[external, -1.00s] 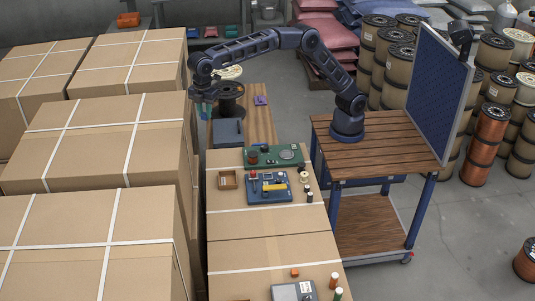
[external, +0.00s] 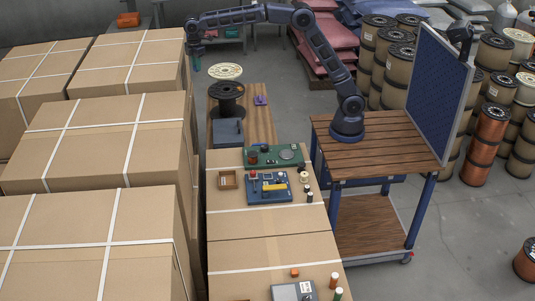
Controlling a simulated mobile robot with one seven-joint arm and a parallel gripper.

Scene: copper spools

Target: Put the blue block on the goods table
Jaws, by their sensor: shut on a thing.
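My gripper (external: 195,61) is at the upper left in the external view, raised at the end of my outstretched arm. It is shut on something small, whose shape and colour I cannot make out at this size. No blue block shows clearly apart from it. Below and to the right of my gripper stands a narrow wooden table (external: 262,125), which bears a dark spool (external: 228,92), a grey-blue box (external: 227,132) and a small purple thing (external: 261,100). I cannot tell whether this is the goods table.
Large strapped cartons (external: 100,140) fill the left side. A nearer carton top (external: 235,222) carries a green board (external: 262,160), a blue tray (external: 270,198) with small parts and a wooden box (external: 227,179). My arm stands on a wooden cart (external: 375,148). Spools crowd the right.

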